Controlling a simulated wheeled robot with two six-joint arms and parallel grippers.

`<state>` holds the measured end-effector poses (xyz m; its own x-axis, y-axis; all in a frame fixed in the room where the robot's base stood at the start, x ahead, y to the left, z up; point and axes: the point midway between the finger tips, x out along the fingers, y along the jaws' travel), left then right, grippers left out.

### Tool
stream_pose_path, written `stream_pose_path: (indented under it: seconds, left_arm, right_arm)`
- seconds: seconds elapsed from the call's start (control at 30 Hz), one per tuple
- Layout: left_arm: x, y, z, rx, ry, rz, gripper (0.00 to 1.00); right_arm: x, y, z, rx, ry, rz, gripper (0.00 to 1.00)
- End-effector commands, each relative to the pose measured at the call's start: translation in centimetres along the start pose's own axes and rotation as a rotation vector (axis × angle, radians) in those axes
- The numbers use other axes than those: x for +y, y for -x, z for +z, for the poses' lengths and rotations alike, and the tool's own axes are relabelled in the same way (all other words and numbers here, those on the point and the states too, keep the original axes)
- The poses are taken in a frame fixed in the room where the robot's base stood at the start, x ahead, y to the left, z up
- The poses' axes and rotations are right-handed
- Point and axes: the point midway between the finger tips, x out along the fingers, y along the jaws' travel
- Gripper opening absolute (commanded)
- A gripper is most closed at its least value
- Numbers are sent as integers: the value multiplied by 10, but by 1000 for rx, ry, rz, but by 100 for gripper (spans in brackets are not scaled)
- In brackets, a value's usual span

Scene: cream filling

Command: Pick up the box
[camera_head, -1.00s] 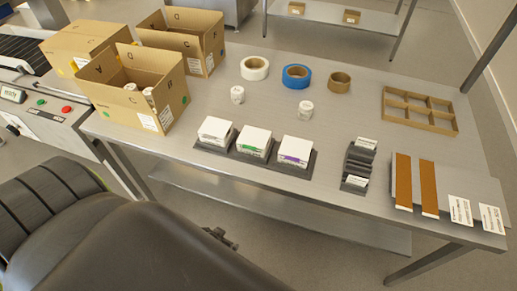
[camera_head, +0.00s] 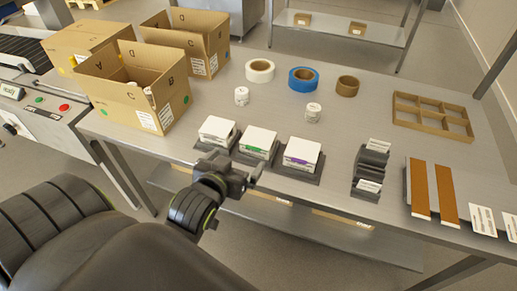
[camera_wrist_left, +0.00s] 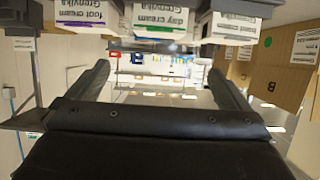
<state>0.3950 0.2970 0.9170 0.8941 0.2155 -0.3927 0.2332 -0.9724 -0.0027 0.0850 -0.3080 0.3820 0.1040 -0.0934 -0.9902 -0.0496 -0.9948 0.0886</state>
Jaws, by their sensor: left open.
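Three small white boxes stand in a row in a dark holder (camera_head: 283,171) at the table's front edge: a left one (camera_head: 217,130), one with a green stripe (camera_head: 258,141) and one with a purple stripe (camera_head: 302,154). In the left wrist view they appear inverted at the top, with the foot cream box (camera_wrist_left: 85,15) and day cream box (camera_wrist_left: 160,18) readable. My left gripper (camera_head: 238,165) is just in front of the row, open and empty. Its fingers (camera_wrist_left: 158,72) show spread in the wrist view. My right gripper is not in view.
Open cardboard boxes stand at the left, the front one (camera_head: 120,95) holding white jars. Tape rolls (camera_head: 303,79), two white jars (camera_head: 313,112), a black rack (camera_head: 370,168) and a divided cardboard insert (camera_head: 433,117) are on the steel table.

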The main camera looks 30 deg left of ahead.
Motion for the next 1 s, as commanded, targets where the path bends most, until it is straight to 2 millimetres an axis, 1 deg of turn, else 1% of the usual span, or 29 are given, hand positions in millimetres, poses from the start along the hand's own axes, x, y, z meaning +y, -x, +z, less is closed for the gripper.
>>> stream_pose_path:
  seconds: [0.07, 0.17, 0.4, 0.6, 0.7, 0.9, 1.0]
  left_arm:
    - [0, -5, -4, 12, 1, 1, 100]
    - [0, -21, -6, 14, -1, 1, 100]
    - [0, -68, -5, 13, -1, 1, 100]
    - [0, -102, -5, 12, 1, 0, 100]
    - [0, -112, -5, 12, 1, 0, 100]
    - [0, -122, -4, 11, 2, 0, 100]
    - [1, -132, -4, 11, 2, 0, 100]
  right_arm:
    - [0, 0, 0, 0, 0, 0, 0]
    - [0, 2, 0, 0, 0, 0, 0]
    - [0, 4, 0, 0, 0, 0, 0]
    - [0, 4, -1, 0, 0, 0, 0]
    - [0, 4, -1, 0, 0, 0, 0]
    - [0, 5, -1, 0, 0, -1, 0]
    - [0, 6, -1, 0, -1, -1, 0]
